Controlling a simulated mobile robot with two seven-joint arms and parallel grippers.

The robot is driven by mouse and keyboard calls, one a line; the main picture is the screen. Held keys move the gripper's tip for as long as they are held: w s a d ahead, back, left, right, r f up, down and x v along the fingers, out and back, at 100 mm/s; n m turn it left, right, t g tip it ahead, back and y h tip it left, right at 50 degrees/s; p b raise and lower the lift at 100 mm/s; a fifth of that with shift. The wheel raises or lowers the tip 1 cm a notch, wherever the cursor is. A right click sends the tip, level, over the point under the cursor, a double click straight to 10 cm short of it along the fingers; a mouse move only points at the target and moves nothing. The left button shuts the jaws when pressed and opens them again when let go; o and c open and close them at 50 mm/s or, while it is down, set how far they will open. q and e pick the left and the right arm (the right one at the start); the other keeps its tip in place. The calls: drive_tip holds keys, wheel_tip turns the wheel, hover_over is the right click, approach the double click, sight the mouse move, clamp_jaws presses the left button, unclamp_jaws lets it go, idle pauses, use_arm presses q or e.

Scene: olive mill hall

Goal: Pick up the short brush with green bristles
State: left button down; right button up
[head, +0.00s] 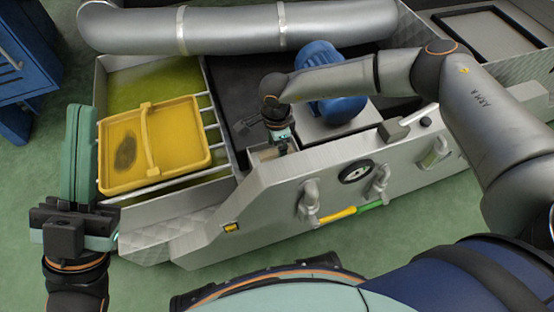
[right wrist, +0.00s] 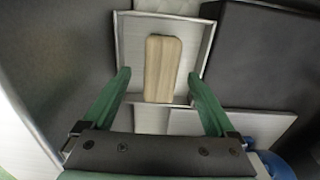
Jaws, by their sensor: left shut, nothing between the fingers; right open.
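A pale wooden piece (right wrist: 162,68), long with rounded corners, lies in a small metal-walled bin (right wrist: 209,42). No bristles show on it, so I cannot tell whether it is the brush. My right gripper (right wrist: 162,85) is open, with one green finger on each side of the piece's near part. In the head view my right gripper (head: 281,149) points down at the small bin (head: 262,158), and its fingers are mostly hidden. My left gripper (head: 80,112) is shut and empty, with its green fingers left of the yellow tray. I see no green bristles clearly.
The yellow tray (head: 185,178) with a dark patch lies on bars at the left. A blue motor (head: 333,95) stands right of the bin. A silver pipe (head: 235,28) runs behind. The metal front panel (head: 265,218) carries knobs and a yellow-and-green bar (head: 338,216).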

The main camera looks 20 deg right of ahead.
sight(276, 154)
wheel_tip(276, 154, down, 4)
drive_tip(key=shift+w+a+r+b, duration=0.1)
drive_tip(key=shift+a+r+b, duration=0.1)
drive_tip(key=shift+b, duration=0.35)
drive_tip(key=shift+d+r, duration=0.1)
drive_tip(key=shift+r, duration=0.05)
clamp_jaws()
